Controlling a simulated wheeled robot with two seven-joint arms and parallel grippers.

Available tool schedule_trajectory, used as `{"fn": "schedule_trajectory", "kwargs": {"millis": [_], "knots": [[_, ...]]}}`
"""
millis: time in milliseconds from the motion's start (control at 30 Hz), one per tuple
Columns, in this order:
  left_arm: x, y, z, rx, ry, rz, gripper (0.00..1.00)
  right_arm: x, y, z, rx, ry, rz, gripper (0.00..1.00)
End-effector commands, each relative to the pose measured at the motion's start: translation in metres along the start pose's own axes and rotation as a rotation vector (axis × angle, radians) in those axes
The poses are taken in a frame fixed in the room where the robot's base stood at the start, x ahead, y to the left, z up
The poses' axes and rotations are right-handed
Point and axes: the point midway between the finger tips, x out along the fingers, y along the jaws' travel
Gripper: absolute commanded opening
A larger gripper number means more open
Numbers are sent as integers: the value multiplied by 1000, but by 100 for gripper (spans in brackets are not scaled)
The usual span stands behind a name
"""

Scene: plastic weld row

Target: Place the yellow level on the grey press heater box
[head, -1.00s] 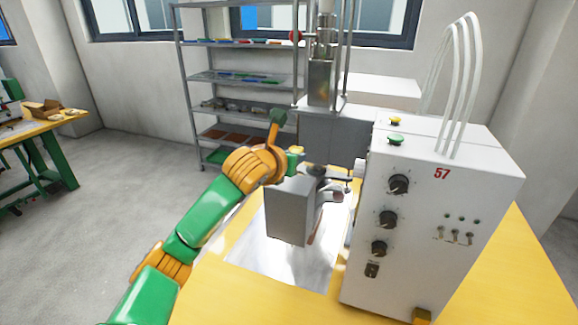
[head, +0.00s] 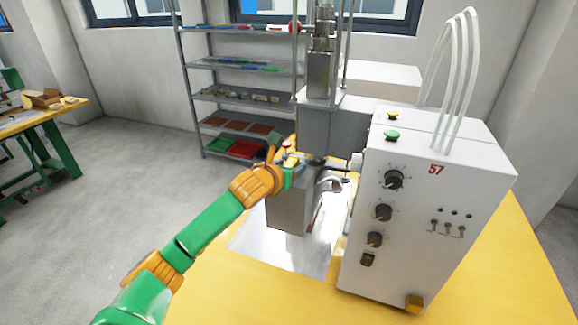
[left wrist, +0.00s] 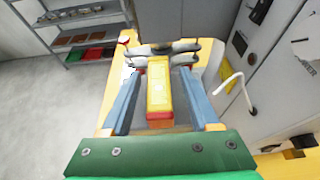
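The yellow level (left wrist: 159,92), with red ends, lies between the blue fingers of my left gripper (left wrist: 160,78) in the left wrist view. The fingers stand apart, with a visible gap on each side of the level. In the head view my left gripper (head: 287,170) is at the upper left edge of the grey press heater box (head: 289,212), and a little yellow of the level (head: 291,160) shows there. The level appears to be over or on the box top; contact is hard to tell. My right gripper is in neither view.
The white control box (head: 420,225) marked 57 stands to the right. The press column (head: 321,70) rises behind the heater box. A metal plate (head: 262,248) lies on the yellow table (head: 215,290). A shelf rack (head: 240,98) stands at the back.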

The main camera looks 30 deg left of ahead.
Motion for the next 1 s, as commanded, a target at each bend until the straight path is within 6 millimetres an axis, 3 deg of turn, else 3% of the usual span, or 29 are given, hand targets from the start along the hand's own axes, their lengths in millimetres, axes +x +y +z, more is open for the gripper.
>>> {"fn": "schedule_trajectory", "kwargs": {"millis": [133, 267, 700, 1000], "knots": [[-1, 0, 3, 0, 0, 0, 62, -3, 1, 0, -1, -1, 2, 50], [-12, 0, -1, -1, -3, -2, 62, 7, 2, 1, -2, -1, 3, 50], [-108, 0, 0, 0, -6, -1, 62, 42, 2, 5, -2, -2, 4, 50], [-121, 0, 1, 0, 0, 1, 62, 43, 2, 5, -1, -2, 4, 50]]}}
